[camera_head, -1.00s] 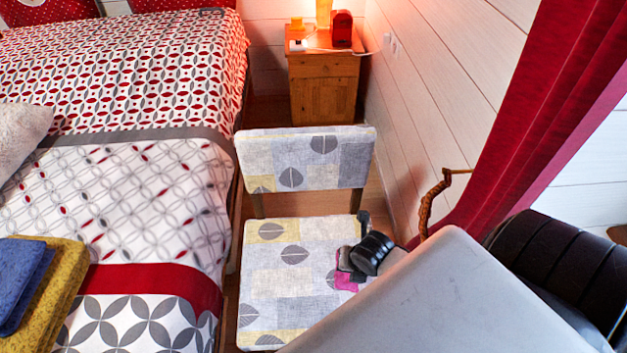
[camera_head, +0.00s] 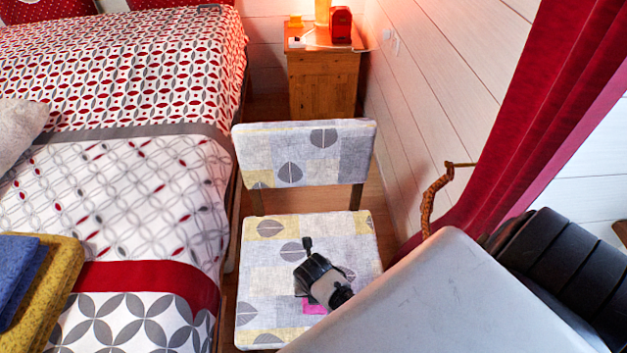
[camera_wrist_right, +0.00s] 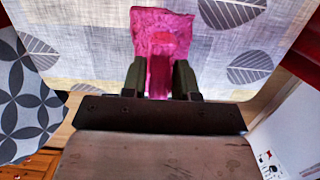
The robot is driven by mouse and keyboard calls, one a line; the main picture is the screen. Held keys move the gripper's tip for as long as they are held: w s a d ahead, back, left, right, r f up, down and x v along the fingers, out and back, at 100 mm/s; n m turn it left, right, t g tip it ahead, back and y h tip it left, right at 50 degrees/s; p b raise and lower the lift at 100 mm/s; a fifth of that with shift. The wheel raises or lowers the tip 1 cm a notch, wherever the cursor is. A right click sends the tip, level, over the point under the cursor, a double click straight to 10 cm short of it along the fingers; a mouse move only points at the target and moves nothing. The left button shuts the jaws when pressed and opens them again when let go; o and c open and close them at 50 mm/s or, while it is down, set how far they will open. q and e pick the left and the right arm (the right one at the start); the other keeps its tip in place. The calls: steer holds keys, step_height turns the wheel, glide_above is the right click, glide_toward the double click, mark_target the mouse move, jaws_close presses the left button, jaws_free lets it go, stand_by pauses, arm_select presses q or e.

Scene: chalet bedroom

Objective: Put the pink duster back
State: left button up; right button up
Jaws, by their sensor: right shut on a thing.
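The pink duster (camera_wrist_right: 163,28) is a crumpled cloth-like piece over the chair seat. In the head view only a small part of the duster (camera_head: 315,308) shows beside my right gripper (camera_head: 312,292). In the wrist view my right gripper (camera_wrist_right: 160,76) is shut on the duster's near end, with the rest spread out beyond the fingertips. The chair seat (camera_head: 262,295) has a grey and yellow leaf pattern. I cannot tell whether the duster touches the seat. My left gripper is in neither current view.
The chair back (camera_head: 305,150) stands at the far side of the seat. The bed (camera_head: 130,190) is at the left, with folded towels (camera_head: 55,285) on it. A wooden nightstand (camera_head: 322,85) is behind. A red curtain (camera_head: 530,110) and white wall are at the right.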

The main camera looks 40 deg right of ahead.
step_height(320, 180, down, 4)
steer(key=shift+r+b, duration=0.25)
steer(key=shift+b, duration=0.2)
steer(key=o, duration=1)
steer(key=shift+r, duration=0.1)
steer(key=r+p, duration=0.1)
steer(key=r, duration=0.3)
steer(key=s+r+p, duration=0.1)
steer(key=r, duration=0.2)
steer(key=a+r+p, duration=0.1)
steer(key=r, duration=0.3)
steer(key=shift+s+r+p, duration=0.3)
steer(key=shift+r+p, duration=0.05)
